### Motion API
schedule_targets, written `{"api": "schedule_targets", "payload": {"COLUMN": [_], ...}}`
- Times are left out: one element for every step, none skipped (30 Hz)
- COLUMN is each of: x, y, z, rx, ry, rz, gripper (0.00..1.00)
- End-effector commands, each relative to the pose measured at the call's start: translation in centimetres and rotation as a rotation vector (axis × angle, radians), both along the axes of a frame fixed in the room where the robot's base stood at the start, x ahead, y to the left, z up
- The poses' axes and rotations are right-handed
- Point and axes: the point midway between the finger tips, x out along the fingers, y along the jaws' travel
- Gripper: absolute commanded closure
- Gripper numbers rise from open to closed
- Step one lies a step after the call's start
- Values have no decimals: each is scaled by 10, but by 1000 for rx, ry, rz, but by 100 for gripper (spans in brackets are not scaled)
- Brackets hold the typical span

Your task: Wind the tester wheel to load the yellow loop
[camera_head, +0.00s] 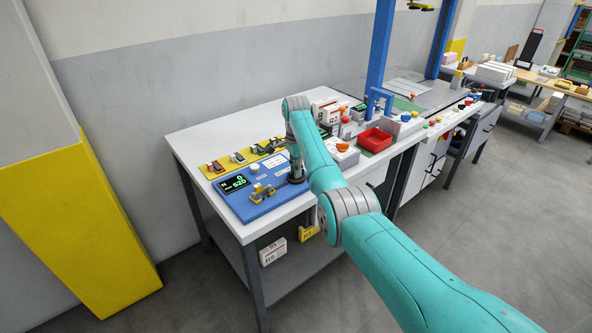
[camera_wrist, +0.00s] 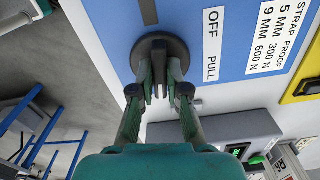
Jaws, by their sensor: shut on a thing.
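The blue strap tester (camera_head: 232,204) lies at the front left of the white bench, with a dark display (camera_head: 235,184) showing green digits. A small yellow piece (camera_head: 260,190), seemingly the yellow loop at its fittings, sits mid-panel; its tension cannot be told. My gripper (camera_head: 296,177) points down at the tester's right end. In the wrist view my gripper (camera_wrist: 160,74) is shut on the dark round tester wheel (camera_wrist: 180,46), its fingers at the raised middle part. Printed labels "OFF" and "PULL" (camera_wrist: 211,45) lie beside the wheel. The arm partly hides the wheel in the head view.
A yellow strip with several small clips (camera_head: 238,157) lies behind the tester. A red tray (camera_head: 375,140) and a grey box with an orange button (camera_head: 343,150) stand to the right. A blue post (camera_head: 380,45) rises behind.

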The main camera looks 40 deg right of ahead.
Motion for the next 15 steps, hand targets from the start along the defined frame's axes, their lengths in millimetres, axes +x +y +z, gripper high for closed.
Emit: {"api": "schedule_targets", "payload": {"x": [0, 0, 0, 0, 0, 0, 0, 0, 0, 0, 0, 0, 0, 0, 0], "y": [0, 0, 0, 0, 0, 0, 0, 0, 0, 0, 0, 0, 0, 0, 0], "z": [0, 0, 0, 0, 0, 0, 0, 0, 0, 0, 0, 0, 0, 0, 0], "rx": [-1, -1, -1, -1, -1, -1, -1, -1, -1, -1, -1, -1, -1, -1, -1], "ry": [-2, -2, -2, -2, -2, -2, -2, -2, -2, -2, -2, -2, -2, -2, -2], "rz": [-29, -47, -68, -84, -97, -114, -125, -135, -147, -155, -162, -170, -174, -178, -182], "gripper": [100, 100, 100, 100, 100, 100, 100, 100, 100, 100, 100, 100, 100, 100, 100]}}
